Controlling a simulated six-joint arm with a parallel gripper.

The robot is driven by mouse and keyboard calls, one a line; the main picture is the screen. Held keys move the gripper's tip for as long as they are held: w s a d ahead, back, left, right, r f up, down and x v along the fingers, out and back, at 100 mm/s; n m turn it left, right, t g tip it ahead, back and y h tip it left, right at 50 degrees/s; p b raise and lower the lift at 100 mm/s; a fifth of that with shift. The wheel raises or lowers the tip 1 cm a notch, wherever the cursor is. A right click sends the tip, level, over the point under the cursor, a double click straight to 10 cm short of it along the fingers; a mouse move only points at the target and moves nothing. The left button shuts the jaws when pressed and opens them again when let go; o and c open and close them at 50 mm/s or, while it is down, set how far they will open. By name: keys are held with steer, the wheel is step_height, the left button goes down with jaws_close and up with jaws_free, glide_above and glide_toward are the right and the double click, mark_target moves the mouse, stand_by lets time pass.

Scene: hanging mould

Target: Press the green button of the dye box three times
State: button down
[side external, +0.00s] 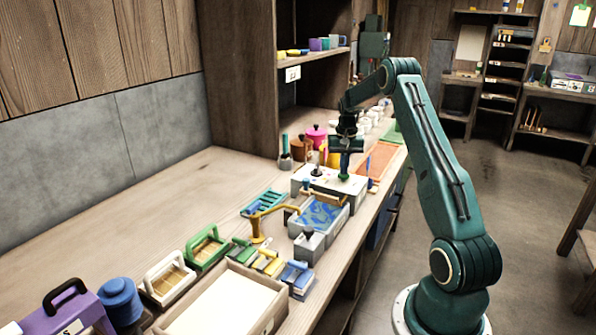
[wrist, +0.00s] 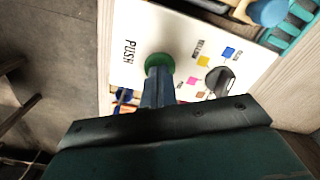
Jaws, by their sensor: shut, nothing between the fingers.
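The dye box (side external: 326,184) is a pale box on the bench, and its white top (wrist: 137,48) fills the middle of the wrist view. The green button (wrist: 159,66) is round and sits beside the printed word PUSH. My gripper (wrist: 158,80) is shut and empty, with its fingertips over the near part of the button. In the side view my gripper (side external: 344,174) points down at the top of the box. I cannot tell whether the fingertips touch the button or how far it is pressed. A dark knob (wrist: 219,81) with coloured squares around it is to the right of the button.
A tray with blue patterned liquid (side external: 320,213) and a yellow tap (side external: 262,222) stand in front of the box. Pots, including a pink one (side external: 317,136), stand behind it. A shelf unit (side external: 240,70) rises at the back. Bare bench (side external: 150,205) lies to the left.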

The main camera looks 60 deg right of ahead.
steer(key=shift+f, duration=0.35)
steer(key=shift+r, duration=1.05)
steer(key=shift+r, duration=2.85)
